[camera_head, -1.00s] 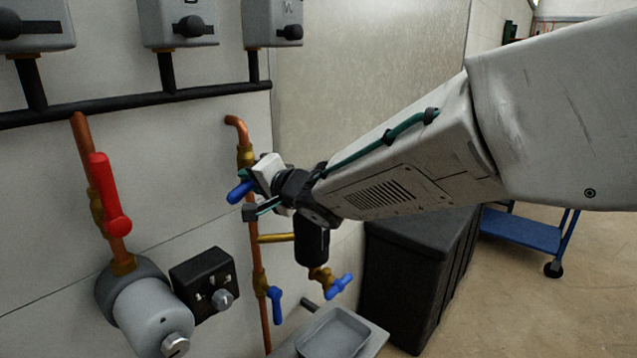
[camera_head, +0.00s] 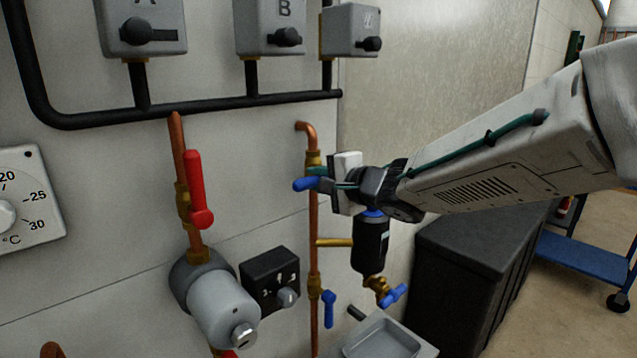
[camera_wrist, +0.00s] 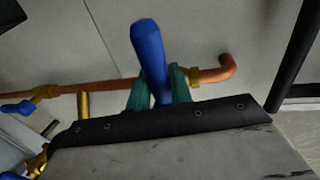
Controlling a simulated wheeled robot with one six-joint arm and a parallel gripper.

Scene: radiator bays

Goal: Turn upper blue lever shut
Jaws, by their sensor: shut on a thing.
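The upper blue lever (camera_head: 305,184) is on the vertical copper pipe (camera_head: 314,226) at the right, near the pipe's top bend. It points left, out from the pipe and roughly level, in the head view. My gripper (camera_head: 322,180) is shut on it. In the wrist view the blue lever (camera_wrist: 150,55) sticks out between the two green fingertips (camera_wrist: 158,88), which press on its two sides. The valve body behind the lever is mostly hidden by my gripper.
A lower blue lever (camera_head: 329,309) hangs down on the same pipe. A black cylinder (camera_head: 370,243) with a blue tap (camera_head: 394,293) is close below my gripper. A red lever (camera_head: 197,189) and grey valve head (camera_head: 220,308) are left. A grey tray (camera_head: 385,340) is below.

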